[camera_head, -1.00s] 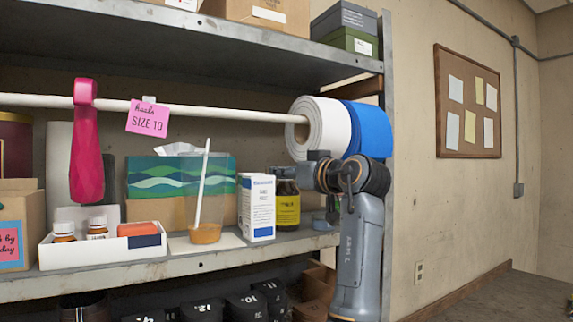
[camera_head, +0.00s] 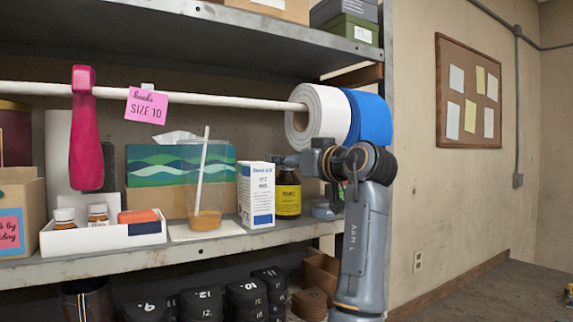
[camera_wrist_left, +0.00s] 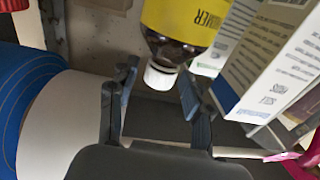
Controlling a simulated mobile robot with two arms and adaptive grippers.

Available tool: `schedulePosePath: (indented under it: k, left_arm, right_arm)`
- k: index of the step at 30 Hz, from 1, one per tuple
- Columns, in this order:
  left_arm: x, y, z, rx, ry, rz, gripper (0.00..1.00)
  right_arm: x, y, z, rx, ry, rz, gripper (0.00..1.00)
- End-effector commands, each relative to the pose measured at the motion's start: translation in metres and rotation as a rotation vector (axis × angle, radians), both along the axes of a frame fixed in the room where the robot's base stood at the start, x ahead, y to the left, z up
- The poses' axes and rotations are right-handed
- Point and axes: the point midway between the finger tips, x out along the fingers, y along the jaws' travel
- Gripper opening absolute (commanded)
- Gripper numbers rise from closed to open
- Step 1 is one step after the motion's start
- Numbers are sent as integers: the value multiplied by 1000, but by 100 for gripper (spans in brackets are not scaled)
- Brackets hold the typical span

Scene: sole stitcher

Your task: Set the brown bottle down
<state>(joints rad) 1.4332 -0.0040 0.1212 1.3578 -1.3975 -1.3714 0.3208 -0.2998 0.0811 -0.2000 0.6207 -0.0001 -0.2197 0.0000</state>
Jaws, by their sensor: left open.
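The brown bottle (camera_head: 288,197), with a yellow label, stands upright on the middle shelf, just right of a white and blue carton (camera_head: 257,195). My left gripper (camera_head: 290,160) comes over from the right, at the height of the bottle's top, which its fingers partly hide. In the left wrist view the bottle (camera_wrist_left: 185,22) appears upside down with its white cap (camera_wrist_left: 160,78) toward the gap between the open fingertips (camera_wrist_left: 158,90). The fingers show gaps to the cap on both sides. My right gripper is in neither view.
A cup with a stick (camera_head: 205,220) and a white tray of small bottles (camera_head: 100,238) stand to the left. White (camera_head: 318,118) and blue (camera_head: 370,118) rolls hang close above my gripper. A low round tin (camera_head: 322,210) sits right of the bottle.

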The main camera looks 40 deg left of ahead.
Motion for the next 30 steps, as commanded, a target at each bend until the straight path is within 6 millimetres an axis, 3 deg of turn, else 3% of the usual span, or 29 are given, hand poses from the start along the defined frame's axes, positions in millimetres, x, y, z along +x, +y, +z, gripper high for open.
schedulePosePath:
  k: [6, 15, 30]
  left_arm:
    - [-10, -47, -7, 2, -2, -4, 49]
    - [-21, -98, -4, 1, -1, -2, 49]
    - [-23, -108, -2, 0, 1, -1, 49]
  right_arm:
    - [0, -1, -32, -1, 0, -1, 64]
    - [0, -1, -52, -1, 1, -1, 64]
    - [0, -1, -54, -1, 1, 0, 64]
